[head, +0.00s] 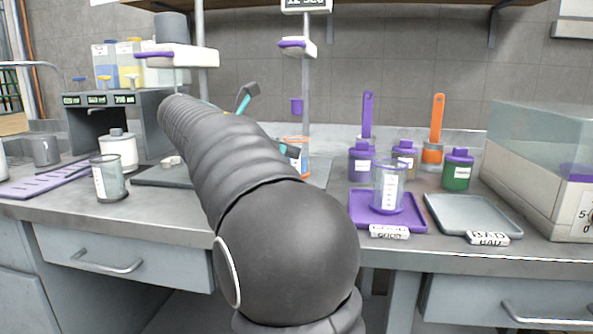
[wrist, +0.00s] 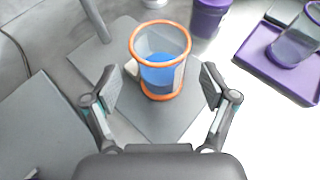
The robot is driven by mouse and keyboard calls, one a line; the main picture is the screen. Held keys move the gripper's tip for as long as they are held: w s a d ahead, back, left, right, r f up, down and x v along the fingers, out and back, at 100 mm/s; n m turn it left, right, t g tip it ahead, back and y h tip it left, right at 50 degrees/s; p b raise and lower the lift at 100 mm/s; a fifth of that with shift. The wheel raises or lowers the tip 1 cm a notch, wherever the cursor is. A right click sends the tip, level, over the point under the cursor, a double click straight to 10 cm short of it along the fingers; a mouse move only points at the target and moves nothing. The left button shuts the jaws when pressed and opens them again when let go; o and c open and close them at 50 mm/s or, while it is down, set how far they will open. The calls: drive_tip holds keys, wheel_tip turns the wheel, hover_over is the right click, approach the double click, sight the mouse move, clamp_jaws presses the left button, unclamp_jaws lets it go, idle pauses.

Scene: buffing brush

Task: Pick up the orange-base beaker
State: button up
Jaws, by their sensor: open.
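The orange-base beaker (wrist: 160,88) stands upright on a grey plate (wrist: 158,122) in the wrist view. It is clear, with an orange rim and base and something blue inside or behind its wall. My gripper (wrist: 161,87) is open, with one finger on each side of the beaker's near part; I see no clear contact.
A purple tray (head: 358,212) holds a purple-base beaker (head: 388,187). A grey tray (head: 492,218) lies right of it. Purple and green bottles stand behind. A stand post (head: 306,95) rises near the orange-base beaker. A dark-base beaker (head: 108,178) stands at the left.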

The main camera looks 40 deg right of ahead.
drive_tip(key=x, duration=0.4)
drive_tip(key=shift+d, duration=0.1)
drive_tip(key=c, duration=1.3)
